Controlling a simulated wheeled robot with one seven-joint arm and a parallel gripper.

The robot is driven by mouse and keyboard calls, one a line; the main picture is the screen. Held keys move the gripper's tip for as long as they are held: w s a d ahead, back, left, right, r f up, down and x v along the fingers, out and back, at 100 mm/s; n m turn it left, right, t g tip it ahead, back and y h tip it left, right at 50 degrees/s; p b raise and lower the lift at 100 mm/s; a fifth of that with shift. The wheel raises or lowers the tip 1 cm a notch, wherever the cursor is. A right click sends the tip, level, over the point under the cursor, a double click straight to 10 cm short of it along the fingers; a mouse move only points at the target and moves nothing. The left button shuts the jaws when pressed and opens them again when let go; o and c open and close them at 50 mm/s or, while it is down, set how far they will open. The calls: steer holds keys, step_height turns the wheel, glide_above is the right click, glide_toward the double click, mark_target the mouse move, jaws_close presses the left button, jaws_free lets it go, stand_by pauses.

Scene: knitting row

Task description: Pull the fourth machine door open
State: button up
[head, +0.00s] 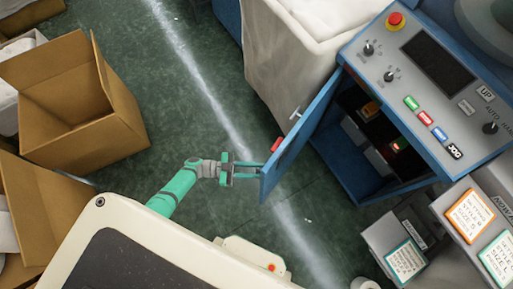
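A blue machine door (310,115) stands swung out from the front of a blue machine cabinet (350,158), whose dark inside shows. The frame does not show which machine in the row this is. My green and grey gripper (252,170) is at the door's free end, on its left side. Its two fingers point right towards the door with a gap between them, and I see nothing held. The fingertips are at or very close to the door; contact cannot be told. A small white handle (295,113) and a red piece (277,144) show along the door's left side.
A white fabric-lined bin (285,60) stands just behind the door. Open cardboard boxes (75,105) stand at the left. Grey labelled drawers (385,238) stand at the lower right. Green floor (180,85) is clear between boxes and bin.

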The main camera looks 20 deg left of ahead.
steer(key=shift+s+r, duration=0.1)
steer(key=shift+s, duration=0.05)
steer(key=v, duration=1)
steer(key=shift+a, duration=0.35)
steer(key=shift+s, duration=0.2)
